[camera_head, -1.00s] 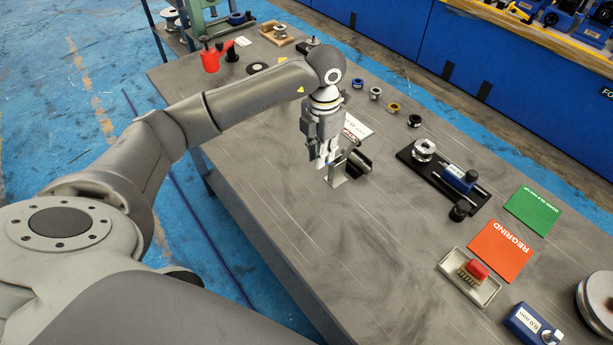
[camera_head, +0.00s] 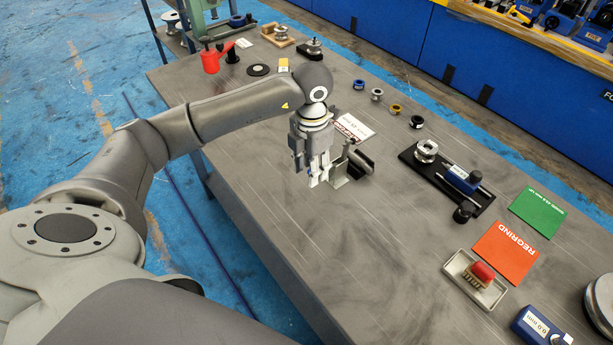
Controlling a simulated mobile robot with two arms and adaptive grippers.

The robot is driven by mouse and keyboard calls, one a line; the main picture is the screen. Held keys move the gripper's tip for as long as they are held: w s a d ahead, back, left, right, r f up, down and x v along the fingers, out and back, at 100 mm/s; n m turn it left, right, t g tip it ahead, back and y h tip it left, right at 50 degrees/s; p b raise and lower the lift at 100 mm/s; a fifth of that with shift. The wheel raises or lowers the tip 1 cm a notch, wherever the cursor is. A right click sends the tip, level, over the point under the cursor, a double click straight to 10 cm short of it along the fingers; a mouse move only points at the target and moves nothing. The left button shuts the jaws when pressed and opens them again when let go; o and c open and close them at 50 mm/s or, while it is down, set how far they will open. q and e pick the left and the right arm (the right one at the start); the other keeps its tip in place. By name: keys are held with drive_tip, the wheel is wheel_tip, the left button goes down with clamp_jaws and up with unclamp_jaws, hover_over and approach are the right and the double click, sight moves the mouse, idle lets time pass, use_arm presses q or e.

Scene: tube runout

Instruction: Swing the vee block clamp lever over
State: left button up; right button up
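The vee block (camera_head: 341,178) is a small light metal block on the grey bench, with a dark cylinder (camera_head: 362,163) at its right side. The clamp lever cannot be made out clearly at this size. My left gripper (camera_head: 318,179) points down just left of the vee block, apart from it as far as I can tell. Its fingers are close together, and I cannot tell whether they are fully shut. I see nothing held between them. My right gripper is not in view.
A white card (camera_head: 353,128) lies behind the vee block. To the right are a black fixture (camera_head: 430,170), several small rings, a green card (camera_head: 537,212), a red REGRIND card (camera_head: 505,252) and a tray with a brush (camera_head: 456,263). The bench (camera_head: 350,245) in front is clear.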

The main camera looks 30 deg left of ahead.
use_arm(q)
drive_tip(key=shift+r+p, duration=2.1)
drive_tip(key=shift+r, duration=1.45)
wheel_tip(320, 180, up, 12)
